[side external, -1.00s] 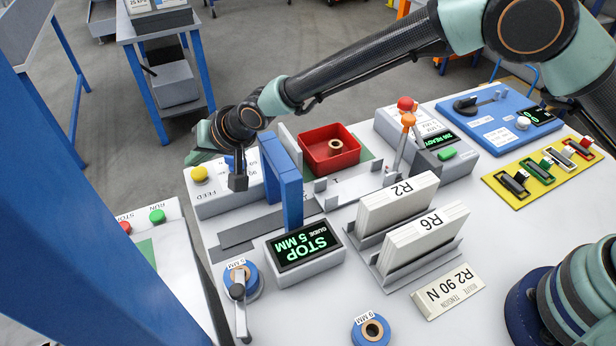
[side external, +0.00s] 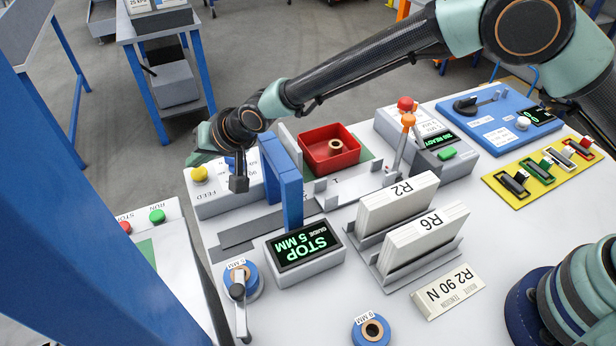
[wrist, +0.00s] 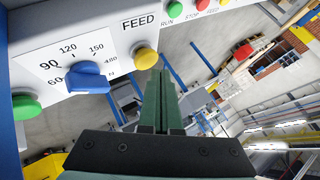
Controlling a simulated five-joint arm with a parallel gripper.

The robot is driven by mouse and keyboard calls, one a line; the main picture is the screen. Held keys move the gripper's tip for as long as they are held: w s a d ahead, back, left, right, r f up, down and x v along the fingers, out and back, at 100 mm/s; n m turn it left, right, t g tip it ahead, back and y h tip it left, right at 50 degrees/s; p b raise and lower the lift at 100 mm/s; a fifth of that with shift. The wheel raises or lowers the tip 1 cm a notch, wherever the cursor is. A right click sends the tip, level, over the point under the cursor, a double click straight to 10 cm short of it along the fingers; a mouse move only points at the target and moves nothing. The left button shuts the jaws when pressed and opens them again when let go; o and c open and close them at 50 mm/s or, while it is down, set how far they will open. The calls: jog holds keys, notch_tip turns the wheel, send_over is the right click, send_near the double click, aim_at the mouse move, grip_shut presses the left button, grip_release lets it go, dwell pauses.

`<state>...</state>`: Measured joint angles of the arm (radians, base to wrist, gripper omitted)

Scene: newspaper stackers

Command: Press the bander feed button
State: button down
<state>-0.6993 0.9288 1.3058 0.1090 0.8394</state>
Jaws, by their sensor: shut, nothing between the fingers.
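The yellow feed button (side external: 200,174) sits at the left end of the pale bander box, above the FEED label. In the wrist view the yellow button (wrist: 146,57) stands out from the panel beside the FEED label (wrist: 138,22). My gripper (side external: 192,160) is above and slightly left of the button in the side view. In the wrist view my green fingers (wrist: 160,74) are shut together and empty, with their tips just right of the button. I cannot tell whether they touch it; a small gap seems to show.
A blue dial (wrist: 87,77) and a green button (wrist: 26,106) share the panel. A blue arch (side external: 291,195) stands right of the button. A red bin (side external: 329,150) lies behind it. Racks of white bundles (side external: 398,205) stand right of centre.

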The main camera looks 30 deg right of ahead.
aim_at(203, 174)
jog(key=shift+f, duration=0.25)
jog(key=shift+f, duration=0.55)
dwell(0.9)
jog(key=shift+r, duration=0.1)
jog(key=shift+d+r, duration=0.1)
jog(key=shift+r, duration=0.7)
jog(key=shift+r, duration=2.55)
